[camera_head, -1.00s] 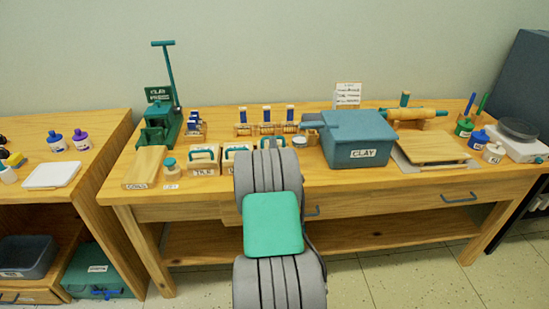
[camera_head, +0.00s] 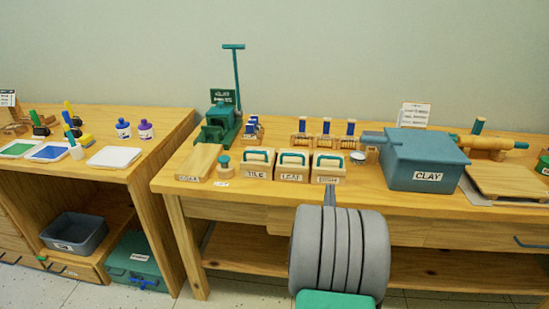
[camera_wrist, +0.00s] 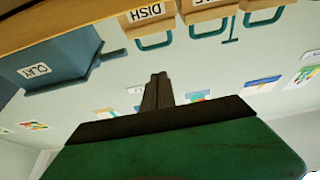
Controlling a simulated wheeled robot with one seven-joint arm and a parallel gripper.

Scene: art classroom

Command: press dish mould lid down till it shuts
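The dish mould (camera_head: 327,170) is a pale wooden block with a teal handle on its lid. It stands on the workbench (camera_head: 240,193), rightmost of a row of three moulds. In the wrist view, which is upside down, its DISH label and handle show (camera_wrist: 149,14). I cannot tell whether its lid has a gap. My gripper (camera_wrist: 157,80) has its two dark fingers together with nothing between them, apart from the dish mould. In the head view my grey arm hides most of the gripper, in front of the bench edge below the dish mould.
The leaf mould (camera_head: 292,168) and tile mould (camera_head: 257,164) stand close to the left of the dish mould. The blue clay bin (camera_head: 425,160) stands to its right, with a small round tin (camera_head: 358,157) between. Three blue-topped stamps (camera_head: 325,135) are behind. A green press (camera_head: 217,122) stands further left.

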